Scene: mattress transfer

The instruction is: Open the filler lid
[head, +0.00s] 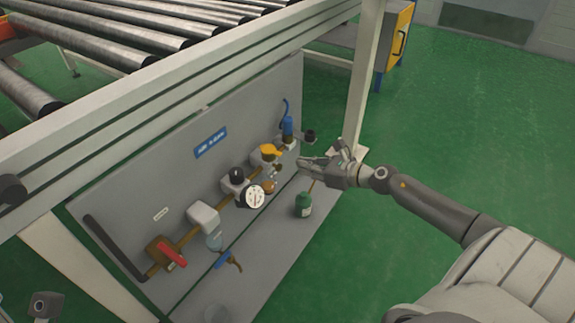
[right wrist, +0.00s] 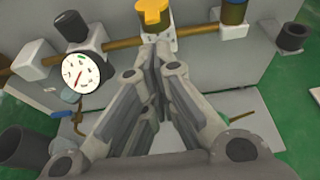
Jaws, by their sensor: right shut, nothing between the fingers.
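The yellow filler lid (head: 268,152) sits on top of a grey fitting on the brass pipe line of the panel. It also shows at the top of the right wrist view (right wrist: 152,14). An amber bowl (head: 269,186) hangs below that fitting. My right gripper (head: 303,162) is in front of the panel, just right of the lid and apart from it. In the right wrist view its fingers (right wrist: 156,62) are together and empty, pointing toward the fitting under the lid.
A round gauge (head: 255,196) with a black knob (head: 237,175) is left of the lid. A blue-topped valve (head: 288,125) is to its right. A red-handled valve (head: 172,256) is at far left. A green bottle (head: 303,205) stands below my gripper. Roller conveyor (head: 120,45) runs above.

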